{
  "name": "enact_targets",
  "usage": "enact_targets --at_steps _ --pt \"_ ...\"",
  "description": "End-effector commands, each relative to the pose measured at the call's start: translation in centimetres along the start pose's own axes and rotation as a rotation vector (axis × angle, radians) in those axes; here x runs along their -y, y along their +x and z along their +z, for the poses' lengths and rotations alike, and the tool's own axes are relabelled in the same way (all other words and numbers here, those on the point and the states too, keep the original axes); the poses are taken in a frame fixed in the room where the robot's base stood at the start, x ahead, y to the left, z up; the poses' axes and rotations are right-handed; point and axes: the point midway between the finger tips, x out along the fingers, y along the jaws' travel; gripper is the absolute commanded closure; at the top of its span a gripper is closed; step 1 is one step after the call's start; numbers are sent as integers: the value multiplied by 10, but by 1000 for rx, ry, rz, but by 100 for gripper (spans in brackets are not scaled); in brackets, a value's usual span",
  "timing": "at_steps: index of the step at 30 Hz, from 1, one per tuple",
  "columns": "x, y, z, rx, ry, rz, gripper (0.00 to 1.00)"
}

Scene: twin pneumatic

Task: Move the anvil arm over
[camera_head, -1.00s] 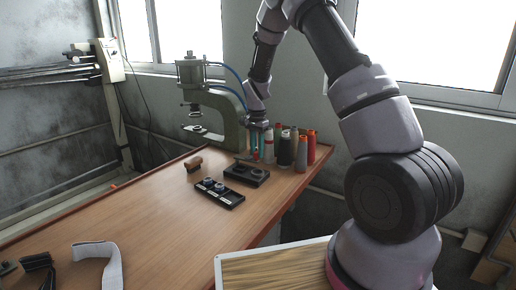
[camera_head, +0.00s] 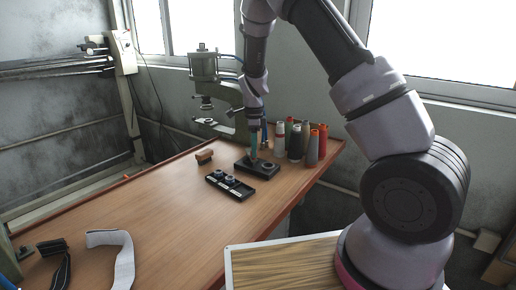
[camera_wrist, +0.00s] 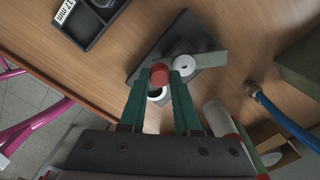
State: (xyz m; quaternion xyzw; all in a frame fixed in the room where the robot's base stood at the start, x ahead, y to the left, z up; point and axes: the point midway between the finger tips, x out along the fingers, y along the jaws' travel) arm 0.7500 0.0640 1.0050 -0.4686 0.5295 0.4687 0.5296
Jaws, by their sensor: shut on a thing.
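A dark base (camera_head: 265,173) stands on the wooden table in the head view, with round pieces on top. In the wrist view the same dark base (camera_wrist: 147,64) carries a flat grey arm-like piece (camera_wrist: 207,60) with a white disc (camera_wrist: 183,61), lying at an angle across it; I take this piece for the anvil arm. My gripper (camera_head: 253,154) is over the base, pointing down. In the wrist view its green fingers (camera_wrist: 160,84) are shut on a small red knob (camera_wrist: 159,74). A white ring (camera_wrist: 156,94) shows between the fingers. The knob's lower end is hidden.
A black tray (camera_head: 208,179) with round dies lies just in front of the base. Several thread spools (camera_head: 312,149) stand close to the right. The green press (camera_head: 228,100) is behind.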

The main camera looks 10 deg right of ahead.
Motion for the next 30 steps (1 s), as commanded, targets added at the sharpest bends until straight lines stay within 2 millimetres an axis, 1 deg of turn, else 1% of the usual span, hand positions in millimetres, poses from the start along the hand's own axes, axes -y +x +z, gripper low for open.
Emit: enact_targets --at_steps 9,22,23,24,25,30 --pt "-2 1 7 0 74 0 100" --pt "-2 0 8 1 80 1 100" --pt "-2 0 8 1 80 1 58" --pt "-2 0 8 1 79 1 42" --pt "-2 0 8 1 79 1 39" --pt "-2 0 7 1 80 0 39"
